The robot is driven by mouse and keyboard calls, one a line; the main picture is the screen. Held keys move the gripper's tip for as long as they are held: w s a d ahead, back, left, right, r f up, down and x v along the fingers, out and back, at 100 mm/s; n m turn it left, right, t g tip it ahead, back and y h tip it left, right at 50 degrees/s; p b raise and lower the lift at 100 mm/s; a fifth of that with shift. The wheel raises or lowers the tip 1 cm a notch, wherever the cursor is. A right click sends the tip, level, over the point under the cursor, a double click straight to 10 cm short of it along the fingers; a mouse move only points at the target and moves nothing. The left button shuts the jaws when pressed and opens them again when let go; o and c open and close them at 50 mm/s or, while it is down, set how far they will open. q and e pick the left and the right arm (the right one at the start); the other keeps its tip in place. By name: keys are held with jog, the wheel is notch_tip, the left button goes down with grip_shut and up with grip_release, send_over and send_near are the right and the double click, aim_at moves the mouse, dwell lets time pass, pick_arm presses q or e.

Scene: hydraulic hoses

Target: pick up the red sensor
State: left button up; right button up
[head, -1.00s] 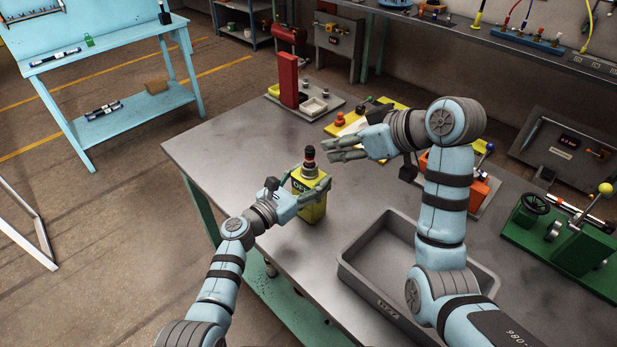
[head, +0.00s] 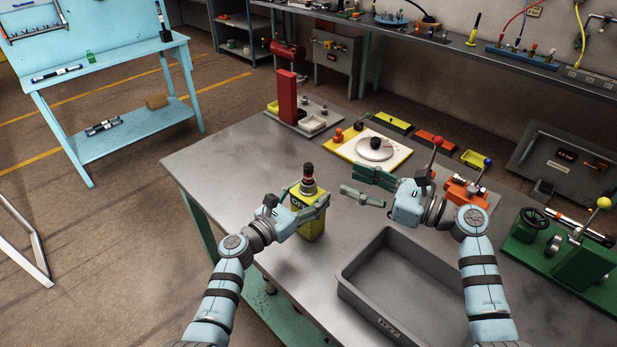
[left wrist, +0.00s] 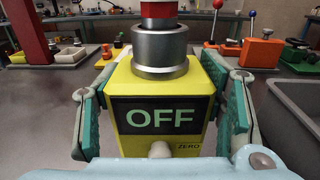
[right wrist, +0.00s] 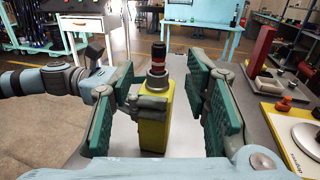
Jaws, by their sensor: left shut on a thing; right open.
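A small dark sensor with a red band (head: 308,173) stands upright in a metal collar on top of a yellow box (head: 311,229). In the left wrist view the sensor's red lower part (left wrist: 158,12) shows above the collar, and the box's display (left wrist: 160,115) reads OFF. My left gripper (head: 310,201) is shut on the yellow box, with a finger on each side. My right gripper (head: 364,187) is open and empty, to the right of the box. In the right wrist view the banded sensor (right wrist: 158,60) is between its fingers in the picture, farther off.
An empty grey bin (head: 350,283) sits at the table's front right. Behind are a yellow plate with a white disc (head: 374,150), a red post (head: 287,97) with small trays, and an orange block (head: 466,192). A green fixture (head: 580,262) stands at right. The table's left part is clear.

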aim_at(310, 165)
jog(key=x, duration=1.2)
jog(key=shift+f, duration=0.25)
jog(key=shift+d, duration=0.1)
grip_shut()
